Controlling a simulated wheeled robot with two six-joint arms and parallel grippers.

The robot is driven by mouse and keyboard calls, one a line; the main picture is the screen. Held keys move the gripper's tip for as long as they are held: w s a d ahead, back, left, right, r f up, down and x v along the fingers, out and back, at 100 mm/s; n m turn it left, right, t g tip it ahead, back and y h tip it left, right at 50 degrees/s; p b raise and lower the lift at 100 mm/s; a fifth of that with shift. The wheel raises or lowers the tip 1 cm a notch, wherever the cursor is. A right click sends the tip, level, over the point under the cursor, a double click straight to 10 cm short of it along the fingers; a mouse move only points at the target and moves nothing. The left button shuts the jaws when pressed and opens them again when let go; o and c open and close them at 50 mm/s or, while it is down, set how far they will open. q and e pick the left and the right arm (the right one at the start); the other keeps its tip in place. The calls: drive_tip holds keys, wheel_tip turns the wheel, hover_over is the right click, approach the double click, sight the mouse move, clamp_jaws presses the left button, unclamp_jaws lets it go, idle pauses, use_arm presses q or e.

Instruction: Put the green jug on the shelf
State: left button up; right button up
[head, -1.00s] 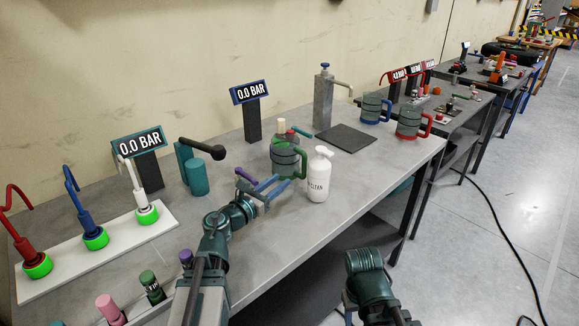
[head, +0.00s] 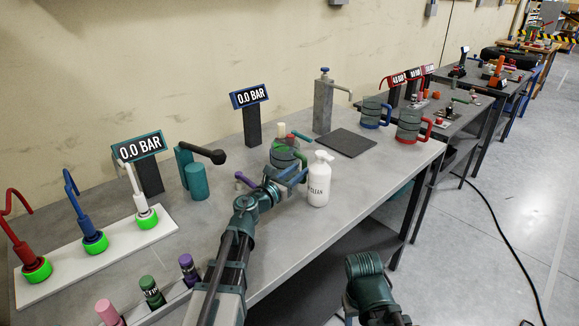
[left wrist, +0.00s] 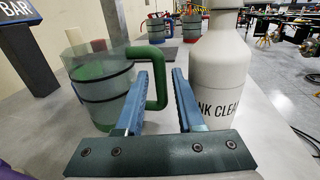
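The green jug (head: 284,157) is a see-through cup with dark bands and a green handle, upright on the grey bench. In the left wrist view the jug (left wrist: 97,88) is at left, its handle pointing right. My left gripper (head: 290,174) is at the jug's handle side. Its blue fingers (left wrist: 159,75) are open, and the handle shows between their tips; I cannot tell whether they touch it. My right wrist is low in the head view; its fingers are mostly hidden. A dark lower shelf (head: 318,272) shows under the bench.
A white bottle (head: 319,180) stands close beside the left gripper, right of the jug; the wrist view shows it (left wrist: 216,75) near the right finger. A purple-ended handle (head: 243,180) lies left. A dark mat (head: 346,142) is bare. Blue (head: 372,112) and red (head: 409,124) jugs stand beyond.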

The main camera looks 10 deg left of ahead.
sight(303, 167)
use_arm(q)
drive_tip(key=x, duration=0.4)
drive_tip(key=shift+w, duration=0.15)
clamp_jaws()
idle(1.2)
